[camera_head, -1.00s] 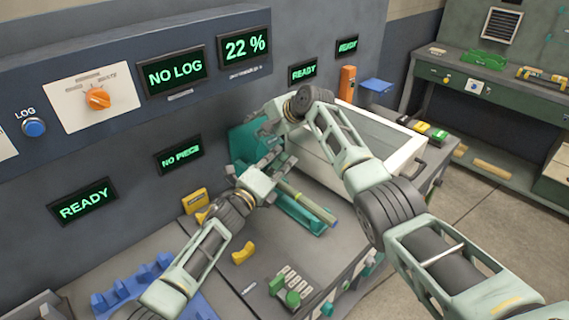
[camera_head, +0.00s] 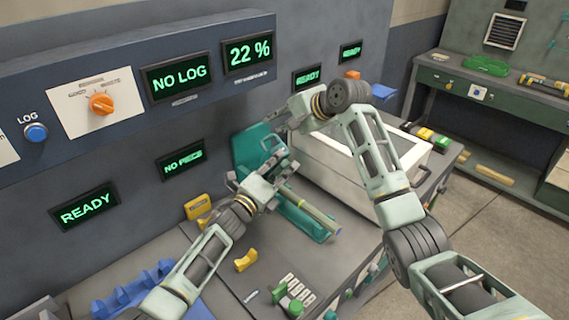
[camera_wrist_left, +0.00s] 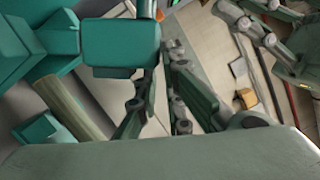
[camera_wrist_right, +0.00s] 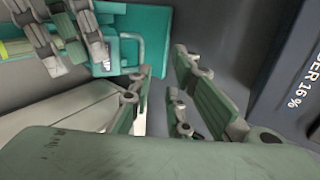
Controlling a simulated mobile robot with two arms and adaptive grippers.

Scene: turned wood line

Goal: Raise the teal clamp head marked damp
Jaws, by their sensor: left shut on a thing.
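A teal clamp (camera_head: 247,150) stands against the back panel in the head view, partly hidden by my arms. Its teal head (camera_wrist_left: 120,45) shows large in the left wrist view; no damp marking is readable. My left gripper (camera_head: 277,168) is at the clamp, shut on a part of the teal head, though the contact is mostly hidden. A pale rod (camera_head: 318,212) with a blue end lies along the teal bed below. My right gripper (camera_wrist_right: 178,85) is open and empty, apart from the clamp; the right wrist view also shows a teal loop handle (camera_wrist_right: 138,50) beyond it.
A white lidded box (camera_head: 400,160) stands right of the clamp. The panel screen (camera_head: 249,52) reads 22 %; another screen (camera_head: 180,76) reads NO LOG. A green workbench (camera_head: 500,100) is at the right.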

